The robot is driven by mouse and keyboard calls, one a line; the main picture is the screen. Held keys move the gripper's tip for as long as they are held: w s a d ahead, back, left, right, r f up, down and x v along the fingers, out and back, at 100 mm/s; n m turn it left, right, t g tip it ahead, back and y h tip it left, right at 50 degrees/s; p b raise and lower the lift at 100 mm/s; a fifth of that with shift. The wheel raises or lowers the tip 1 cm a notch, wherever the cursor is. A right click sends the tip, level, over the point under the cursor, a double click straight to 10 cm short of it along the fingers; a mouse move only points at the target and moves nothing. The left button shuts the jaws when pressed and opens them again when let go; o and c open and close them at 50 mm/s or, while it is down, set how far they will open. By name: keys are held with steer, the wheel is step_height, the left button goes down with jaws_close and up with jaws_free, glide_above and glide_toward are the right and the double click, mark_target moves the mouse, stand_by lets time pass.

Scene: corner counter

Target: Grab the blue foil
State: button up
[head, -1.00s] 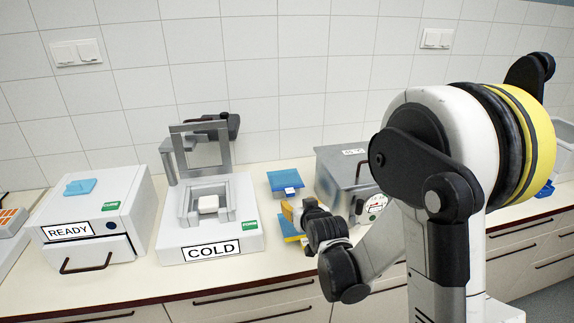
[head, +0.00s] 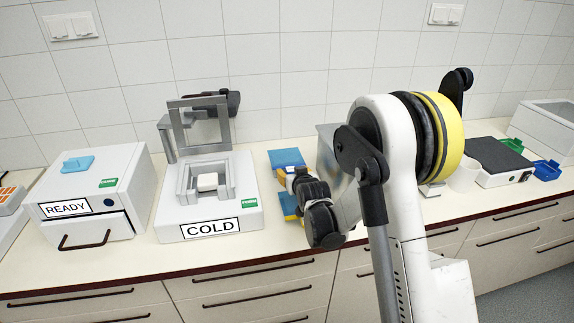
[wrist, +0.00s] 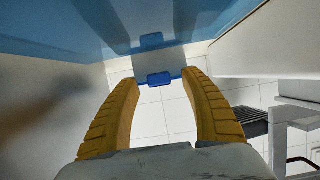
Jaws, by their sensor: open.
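A flat blue piece that looks like the blue foil (head: 286,157) is on the counter right of the COLD device in the head view. In the wrist view a large glossy blue surface (wrist: 60,30) fills the top, with small blue tabs (wrist: 159,79) at its edge. My gripper (wrist: 160,77) is open, and its two yellow fingers stand either side of the nearer tab. I cannot tell whether they touch it. In the head view my wrist hides most of the fingers and part of a second blue piece (head: 289,205) in front.
The COLD device (head: 245,222) with its raised grey frame stands left of my gripper. Further left is the READY box (head: 100,210) with a blue piece (head: 77,164) on top. A grey metal box (head: 328,150) stands just right, partly behind my arm.

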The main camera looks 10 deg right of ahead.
steer(key=shift+w+f, duration=0.1)
steer(key=shift+w, duration=0.15)
steer(key=shift+s, duration=0.1)
steer(key=shift+c, duration=0.4)
steer(key=c, duration=1.1)
